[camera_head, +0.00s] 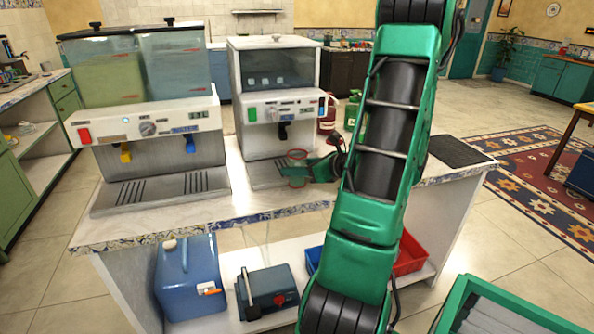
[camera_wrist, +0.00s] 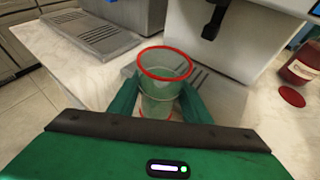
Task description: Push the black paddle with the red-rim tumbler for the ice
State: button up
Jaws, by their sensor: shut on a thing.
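The clear tumbler with a red rim (camera_wrist: 164,64) is upright between the fingers of my gripper (camera_wrist: 160,100), which is shut on it. In the head view the tumbler (camera_head: 297,168) is in front of the ice machine (camera_head: 277,92), over or at its drip tray, and my gripper (camera_head: 312,171) reaches it from the right. The black paddle (camera_head: 283,131) hangs on the ice machine's front, above and a little left of the tumbler, with a gap between them. In the wrist view the paddle (camera_wrist: 213,24) is beyond the tumbler, to the upper right.
A two-tank dispenser (camera_head: 150,120) with yellow and blue levers stands left on the counter. A red jar (camera_wrist: 301,65) and its red lid (camera_wrist: 292,96) are to the right of the tumbler. A black mat (camera_head: 458,151) lies at the counter's right end. Blue containers are on the shelf below.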

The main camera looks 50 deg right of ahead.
jog(key=shift+w+d, duration=1)
jog(key=shift+w, duration=0.65)
jog(key=shift+w+d, duration=1.05)
jog(key=shift+w, duration=0.55)
jog(key=shift+w+d, duration=1)
jog(key=shift+w, duration=0.65)
jog(key=shift+w+d, duration=0.5)
jog(key=shift+w, duration=0.35)
jog(key=shift+s, duration=0.1)
jog(key=shift+s+a, duration=0.45)
jog(key=shift+s, duration=0.25)
jog(key=shift+s+a, duration=0.4)
jog(key=shift+s, duration=0.3)
jog(key=shift+s+a, duration=0.45)
jog(key=shift+s, duration=0.25)
jog(key=shift+s+a, duration=0.85)
jog(key=shift+s, duration=0.55)
jog(key=shift+s+a, duration=0.9)
jog(key=shift+s, duration=0.5)
jog(key=shift+s+a, duration=0.85)
jog(key=shift+s, duration=0.55)
jog(key=shift+s+r, duration=0.15)
jog(key=shift+r, duration=0.05)
